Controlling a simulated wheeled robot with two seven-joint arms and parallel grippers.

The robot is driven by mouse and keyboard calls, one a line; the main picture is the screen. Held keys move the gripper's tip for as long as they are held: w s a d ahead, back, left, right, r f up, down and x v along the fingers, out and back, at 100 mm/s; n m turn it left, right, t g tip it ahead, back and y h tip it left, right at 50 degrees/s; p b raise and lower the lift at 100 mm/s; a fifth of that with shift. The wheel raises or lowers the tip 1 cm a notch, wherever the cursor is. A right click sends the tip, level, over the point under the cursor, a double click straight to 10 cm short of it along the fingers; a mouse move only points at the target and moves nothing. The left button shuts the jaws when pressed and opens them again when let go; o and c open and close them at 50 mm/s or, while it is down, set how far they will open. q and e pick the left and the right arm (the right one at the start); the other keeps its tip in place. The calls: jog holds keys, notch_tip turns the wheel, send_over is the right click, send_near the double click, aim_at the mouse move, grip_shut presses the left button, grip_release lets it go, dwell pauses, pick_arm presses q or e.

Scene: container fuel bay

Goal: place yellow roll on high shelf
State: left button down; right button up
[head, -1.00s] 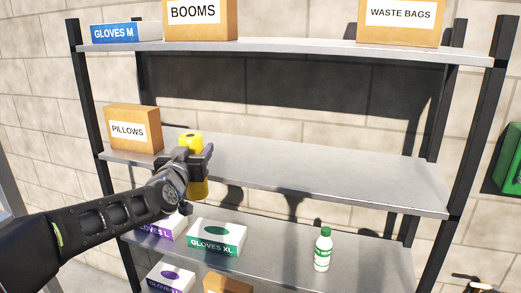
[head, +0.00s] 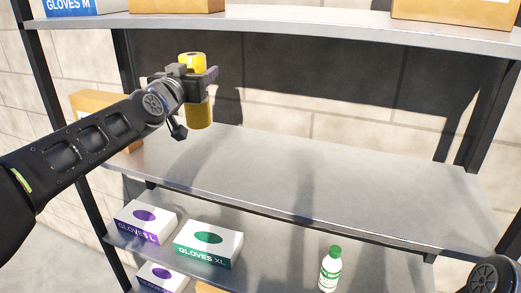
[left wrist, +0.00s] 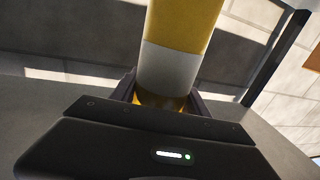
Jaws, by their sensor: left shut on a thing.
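The yellow roll (head: 198,113) is upright in my left gripper (head: 197,76), which is shut around its upper part. A pale band on the roll shows in the left wrist view (left wrist: 168,67). The roll is in the air, in front of the gap between the top shelf (head: 300,21) and the middle shelf (head: 310,175). It is below the top shelf's level in the picture and apart from both boards. Part of my right arm shows at the bottom right corner, but its gripper is outside the picture.
The top shelf bears a GLOVES M box (head: 85,6) and cardboard boxes left (head: 177,5) and right (head: 455,10). A cardboard box (head: 92,103) sits behind my left arm. The middle shelf is otherwise bare. Glove boxes (head: 208,243) and a bottle (head: 330,268) stand lower.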

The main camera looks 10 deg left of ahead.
aim_at(202, 112)
pick_arm(q)
jog(key=shift+w+r, duration=0.15)
jog(key=shift+r, duration=0.05)
notch_tip(202, 112, down, 5)
jog(key=b, duration=0.4)
jog(key=shift+f, duration=0.65)
jog(key=shift+f+b, duration=0.5)
jog(key=shift+f, duration=1.45)
